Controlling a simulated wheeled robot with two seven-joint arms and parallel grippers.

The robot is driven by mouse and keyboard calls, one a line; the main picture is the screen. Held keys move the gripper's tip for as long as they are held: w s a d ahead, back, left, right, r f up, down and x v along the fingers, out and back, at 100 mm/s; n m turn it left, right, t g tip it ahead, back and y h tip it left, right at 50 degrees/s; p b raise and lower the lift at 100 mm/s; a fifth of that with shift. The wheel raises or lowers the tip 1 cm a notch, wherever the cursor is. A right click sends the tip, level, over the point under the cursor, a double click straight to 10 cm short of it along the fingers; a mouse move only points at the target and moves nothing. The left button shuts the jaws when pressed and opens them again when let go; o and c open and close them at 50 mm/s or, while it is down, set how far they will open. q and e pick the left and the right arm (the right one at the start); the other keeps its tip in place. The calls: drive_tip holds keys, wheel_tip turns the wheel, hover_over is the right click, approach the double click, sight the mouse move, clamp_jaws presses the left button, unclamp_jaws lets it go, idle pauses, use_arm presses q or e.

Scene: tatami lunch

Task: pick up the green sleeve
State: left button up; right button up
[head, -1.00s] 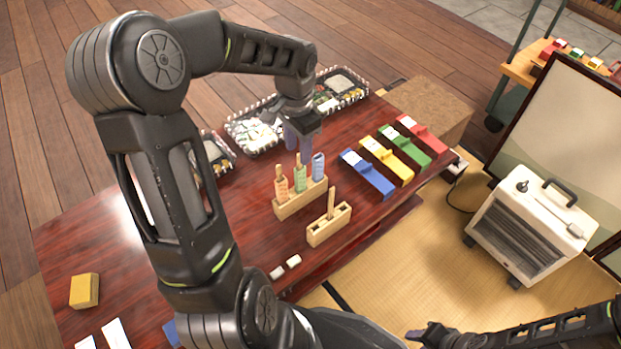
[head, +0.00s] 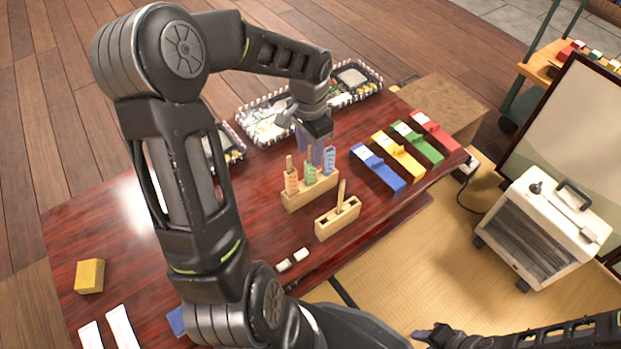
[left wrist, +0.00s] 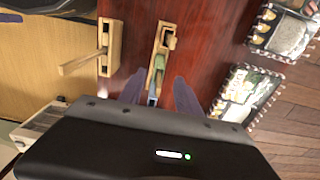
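The green sleeve (head: 310,175) is patterned and stands upright in a wooden rack (head: 297,202), between an orange sleeve (head: 291,182) and a blue sleeve (head: 329,160). My left gripper (head: 316,153) is just above and behind the sleeves in the head view, pointing down. In the left wrist view its fingers (left wrist: 157,93) are spread and empty, with the green sleeve (left wrist: 158,64) showing near the gap between them. Contact with the sleeves cannot be told. My right gripper (head: 422,334) is at the bottom of the head view, small and partly shown.
A wooden holder (head: 338,219) with one upright stick stands in front of the rack. Blue (head: 377,170), yellow (head: 398,157), green (head: 417,143) and red (head: 435,131) cases lie to the right. Lunch trays (head: 262,120) lie behind. A yellow block (head: 90,276) is at the left.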

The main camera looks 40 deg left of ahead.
use_arm(q)
drive_tip(key=b, duration=0.2)
hover_over(310, 178)
wheel_tip(310, 178, down, 4)
drive_tip(key=shift+w+a+f, duration=0.1)
drive_tip(key=shift+w+a, duration=0.15)
drive_tip(key=shift+w, duration=0.2)
clamp_jaws()
idle(1.2)
